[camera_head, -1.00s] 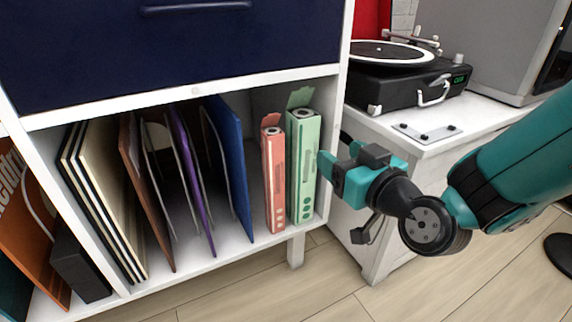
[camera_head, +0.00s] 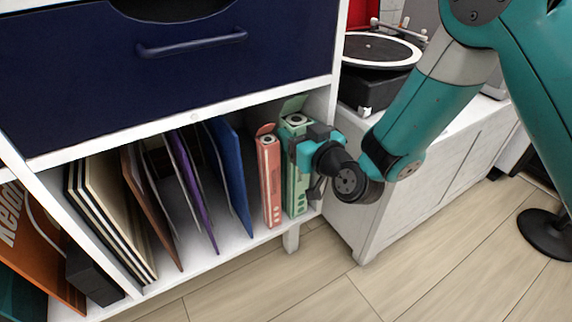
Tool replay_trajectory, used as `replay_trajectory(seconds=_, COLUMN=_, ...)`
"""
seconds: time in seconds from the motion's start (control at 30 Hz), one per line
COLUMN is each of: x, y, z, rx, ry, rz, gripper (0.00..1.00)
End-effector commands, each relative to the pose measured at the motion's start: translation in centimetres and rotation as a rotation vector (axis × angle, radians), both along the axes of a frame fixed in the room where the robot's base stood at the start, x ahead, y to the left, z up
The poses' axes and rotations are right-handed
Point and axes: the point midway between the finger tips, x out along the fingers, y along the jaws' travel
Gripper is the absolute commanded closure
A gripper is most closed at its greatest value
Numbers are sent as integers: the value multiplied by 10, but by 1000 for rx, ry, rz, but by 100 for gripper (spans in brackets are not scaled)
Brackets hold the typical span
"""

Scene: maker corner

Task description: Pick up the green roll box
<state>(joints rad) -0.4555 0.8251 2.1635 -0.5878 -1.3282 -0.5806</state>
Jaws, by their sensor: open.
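The green roll box (camera_head: 290,190) stands upright at the right end of the open shelf compartment, its flap raised at the top. Its upper right front is hidden behind my gripper (camera_head: 297,158). My gripper is open and in front of the box, with its teal fingers at the box's upper half. I cannot tell whether the fingers touch the box or how far they reach along its sides. A red roll box (camera_head: 269,181) stands upright just left of the green one.
Left of the boxes stand a blue folder (camera_head: 232,178), a purple folder (camera_head: 190,185) and several other sleeves. The shelf's right wall is close beside the green box. A navy drawer (camera_head: 170,60) lies above. A white cabinet with a record player (camera_head: 378,50) stands to the right.

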Motion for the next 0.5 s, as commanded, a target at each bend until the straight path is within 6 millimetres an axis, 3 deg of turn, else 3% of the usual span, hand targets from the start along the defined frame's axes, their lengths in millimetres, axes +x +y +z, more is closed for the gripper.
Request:
replay_trajectory(seconds=0.13, x=-1, y=2, z=-1, rx=0, ry=0, rz=3, gripper=41)
replay_trajectory(seconds=0.3, x=-1, y=2, z=0, rx=-1, ry=0, rz=4, gripper=80)
replay_trajectory(seconds=0.37, x=-1, y=2, z=0, rx=0, ry=-2, rz=4, gripper=91)
replay_trajectory(seconds=0.5, x=-1, y=2, z=0, rx=0, ry=-2, rz=4, gripper=91)
